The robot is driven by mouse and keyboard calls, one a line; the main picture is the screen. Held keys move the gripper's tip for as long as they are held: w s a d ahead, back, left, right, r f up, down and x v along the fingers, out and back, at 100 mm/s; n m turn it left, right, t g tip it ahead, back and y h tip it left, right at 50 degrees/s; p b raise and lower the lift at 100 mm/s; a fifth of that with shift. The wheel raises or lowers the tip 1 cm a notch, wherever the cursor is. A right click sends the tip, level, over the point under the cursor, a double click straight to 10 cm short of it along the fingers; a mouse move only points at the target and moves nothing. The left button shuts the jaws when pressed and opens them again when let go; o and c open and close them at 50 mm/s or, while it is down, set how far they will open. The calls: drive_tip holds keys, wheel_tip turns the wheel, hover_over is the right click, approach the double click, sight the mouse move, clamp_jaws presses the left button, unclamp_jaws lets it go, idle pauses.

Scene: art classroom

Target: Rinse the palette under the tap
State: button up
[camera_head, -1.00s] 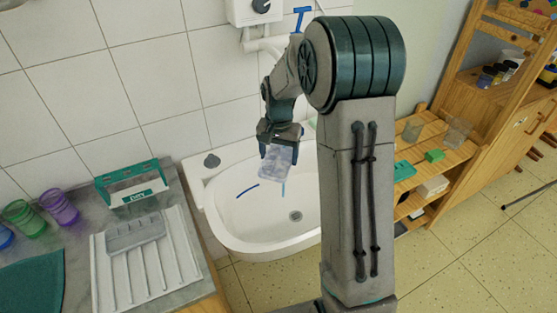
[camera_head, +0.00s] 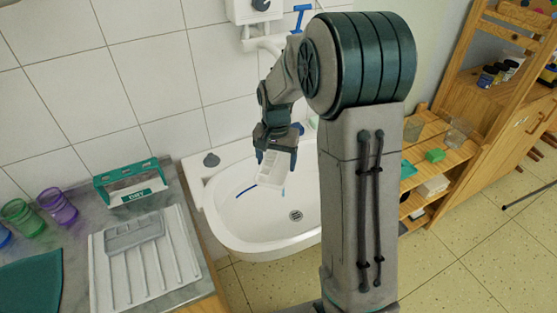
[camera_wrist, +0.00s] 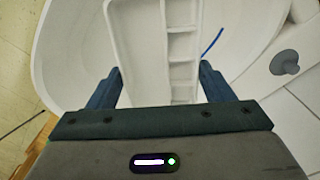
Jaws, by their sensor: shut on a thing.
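My gripper (camera_head: 276,157) is shut on the palette (camera_head: 271,174) and holds it tilted above the white basin (camera_head: 235,235). The palette is white with shallow wells; the wrist view shows it (camera_wrist: 139,45) between the two blue fingers (camera_wrist: 160,88). I see no clear paint stain on it. The tap's blue lever (camera_head: 301,8) shows above my arm, near a white pipe (camera_head: 262,44). The spout is mostly hidden behind my arm. A faint bluish streak shows below the palette; I cannot tell whether it is water.
Left of the basin, a counter holds a white ribbed drying rack (camera_head: 105,270) with a grey-white piece (camera_head: 134,233), a green-and-white "DRY" holder (camera_head: 132,184) and coloured cups (camera_head: 58,207). A wooden shelf (camera_head: 432,180) stands right. A blue mark (camera_head: 246,191) lies in the basin.

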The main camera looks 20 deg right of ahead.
sight(263, 178)
drive_tip(key=shift+s+a+b, duration=0.15)
drive_tip(key=shift+s+a, duration=0.35)
drive_tip(key=shift+a, duration=0.25)
drive_tip(key=shift+s+a+b, duration=0.15)
drive_tip(key=shift+s+a, duration=0.4)
drive_tip(key=shift+a, duration=0.25)
drive_tip(key=shift+s+a+b, duration=0.15)
drive_tip(key=shift+s+a, duration=0.35)
drive_tip(key=shift+a, duration=0.25)
drive_tip(key=shift+s+a+r+p, duration=0.2)
drive_tip(key=shift+a+r+p, duration=0.15)
drive_tip(key=shift+r, duration=0.1)
drive_tip(key=s+a+r, duration=0.1)
drive_tip(key=s+a+r+p, duration=0.1)
drive_tip(key=a+r, duration=0.1)
drive_tip(key=shift+s+a, duration=0.2)
drive_tip(key=shift+d, duration=0.1)
